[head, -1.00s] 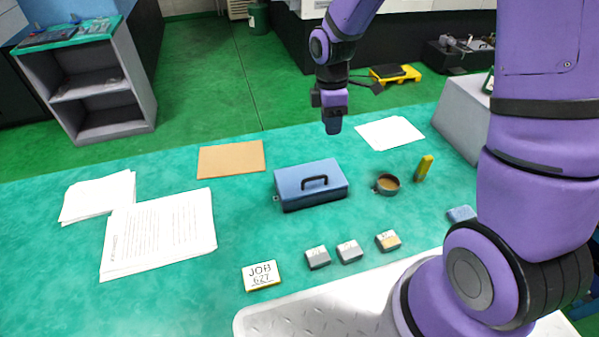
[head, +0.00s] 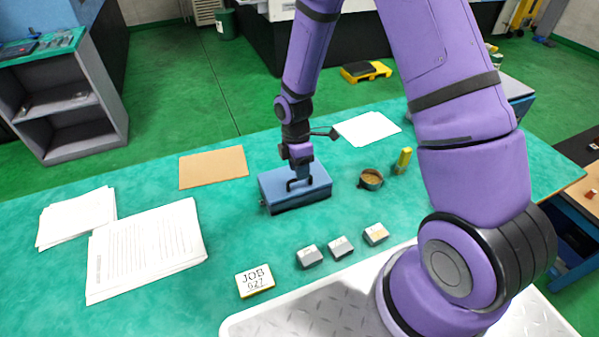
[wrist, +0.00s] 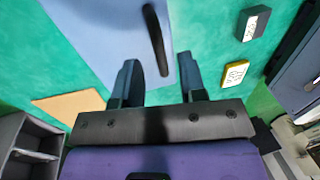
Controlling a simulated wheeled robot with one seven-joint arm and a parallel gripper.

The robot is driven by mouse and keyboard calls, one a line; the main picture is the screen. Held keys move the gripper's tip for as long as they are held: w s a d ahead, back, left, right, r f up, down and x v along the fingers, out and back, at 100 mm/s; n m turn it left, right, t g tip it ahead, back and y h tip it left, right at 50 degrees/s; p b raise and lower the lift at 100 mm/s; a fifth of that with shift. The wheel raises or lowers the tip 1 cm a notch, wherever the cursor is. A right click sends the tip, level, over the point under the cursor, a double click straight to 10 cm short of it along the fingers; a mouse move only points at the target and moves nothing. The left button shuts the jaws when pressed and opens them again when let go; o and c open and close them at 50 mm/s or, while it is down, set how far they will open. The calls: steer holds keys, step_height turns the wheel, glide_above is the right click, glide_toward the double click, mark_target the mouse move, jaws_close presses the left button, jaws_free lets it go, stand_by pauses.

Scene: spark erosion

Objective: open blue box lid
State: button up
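The blue box (head: 318,192) stands on the green table with its lid down. It also fills the upper middle of the wrist view (wrist: 95,25). A black handle (head: 291,187) sits on its lid. My gripper (head: 302,174) points down just over the lid at the handle. In the wrist view my gripper (wrist: 158,62) has its two fingers spread apart. The near end of the handle (wrist: 154,35) appears between them, with a gap on each side. I cannot tell how far the fingertips are above the lid.
A brown pot (head: 371,180) and a yellow object (head: 403,160) stand right of the box. Several small blocks (head: 340,246) and a JOB 627 sign (head: 254,281) lie in front. Papers (head: 150,248) and a tan board (head: 213,168) lie left.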

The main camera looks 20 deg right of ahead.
steer(key=shift+s+f, duration=0.2)
steer(key=shift+f, duration=0.65)
jaws_close()
steer(key=shift+w+r, duration=0.1)
